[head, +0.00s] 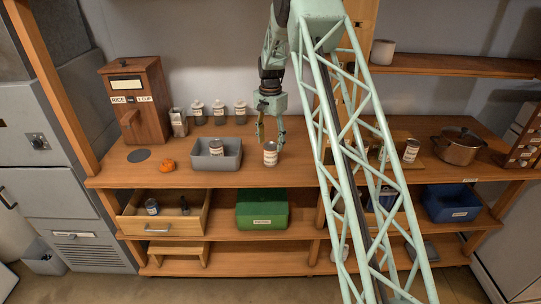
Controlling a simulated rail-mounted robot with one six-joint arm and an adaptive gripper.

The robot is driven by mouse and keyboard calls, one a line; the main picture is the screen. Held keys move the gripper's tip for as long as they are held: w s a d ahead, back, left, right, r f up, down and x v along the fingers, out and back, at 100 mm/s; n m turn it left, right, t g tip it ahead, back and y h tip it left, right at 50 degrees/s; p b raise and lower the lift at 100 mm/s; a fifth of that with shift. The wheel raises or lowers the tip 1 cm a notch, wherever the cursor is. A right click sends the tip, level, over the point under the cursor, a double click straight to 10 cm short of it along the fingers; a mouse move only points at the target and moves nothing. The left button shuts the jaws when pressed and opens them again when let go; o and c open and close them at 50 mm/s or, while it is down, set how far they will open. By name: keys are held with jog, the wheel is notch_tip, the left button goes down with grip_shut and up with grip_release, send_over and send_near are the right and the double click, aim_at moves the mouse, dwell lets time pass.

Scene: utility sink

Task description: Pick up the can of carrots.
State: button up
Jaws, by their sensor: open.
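A small can with a pale label (271,155) stands upright on the wooden counter; its label is too small to read. My gripper (269,132) hangs pointing down just above and around this can, with its two fingers apart. I cannot tell whether the fingers touch it. Another labelled can (216,148) sits in the grey bin (228,163) to the left. A third labelled can (411,151) stands on the counter to the right, beyond my lattice arm. I cannot tell which can holds carrots.
A wooden rice box (138,97), several jars (219,110) and an orange item (169,164) are on the left counter. A copper pot (459,147) stands at right. Below are an open drawer (157,228), a green box (262,209) and a blue bin (452,204).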

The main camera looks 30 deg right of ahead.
jog(key=shift+f, duration=1.3)
jog(key=shift+c, duration=0.5)
jog(key=c, duration=1.1)
